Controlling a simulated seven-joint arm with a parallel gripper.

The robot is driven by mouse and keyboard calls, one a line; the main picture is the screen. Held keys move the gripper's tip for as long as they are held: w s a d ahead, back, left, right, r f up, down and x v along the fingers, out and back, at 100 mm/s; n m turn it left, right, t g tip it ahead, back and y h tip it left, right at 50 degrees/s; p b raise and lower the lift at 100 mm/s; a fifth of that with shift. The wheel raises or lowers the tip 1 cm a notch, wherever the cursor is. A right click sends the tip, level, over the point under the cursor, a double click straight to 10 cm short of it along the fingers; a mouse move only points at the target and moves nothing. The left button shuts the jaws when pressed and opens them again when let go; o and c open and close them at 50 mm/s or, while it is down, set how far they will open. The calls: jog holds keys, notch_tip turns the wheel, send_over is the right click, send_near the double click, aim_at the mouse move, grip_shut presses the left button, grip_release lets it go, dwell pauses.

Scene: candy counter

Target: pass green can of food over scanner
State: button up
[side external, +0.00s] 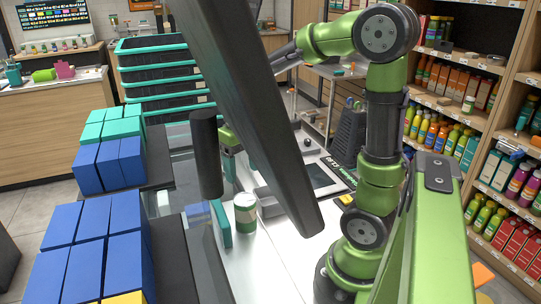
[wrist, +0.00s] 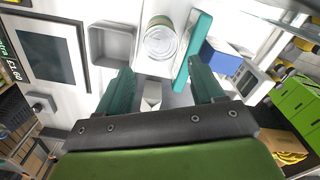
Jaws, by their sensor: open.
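The green can of food (side external: 245,212) stands upright on the white counter, with a green and white label. In the wrist view the can (wrist: 160,42) shows its round metal top, beyond the fingertips. My gripper (wrist: 162,66) is open and empty, with its two teal fingers spread and the can apart from them. In the side view my gripper (side external: 229,160) is above and behind the can, partly hidden by a dark screen. A flat black-framed panel with a grey face (side external: 322,177), seemingly the scanner, lies on the counter right of the can; it also shows in the wrist view (wrist: 46,52).
A teal box (side external: 222,224) stands close beside the can at left. A shallow grey tray (wrist: 113,44) lies between can and panel. The large dark screen (side external: 240,90) blocks much of the side view. Blue boxes (side external: 75,255) stack at left.

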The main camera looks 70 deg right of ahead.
notch_tip(320, 180, down, 15)
jog(key=shift+f, duration=0.1)
dwell(0.4)
jog(key=c, duration=0.9)
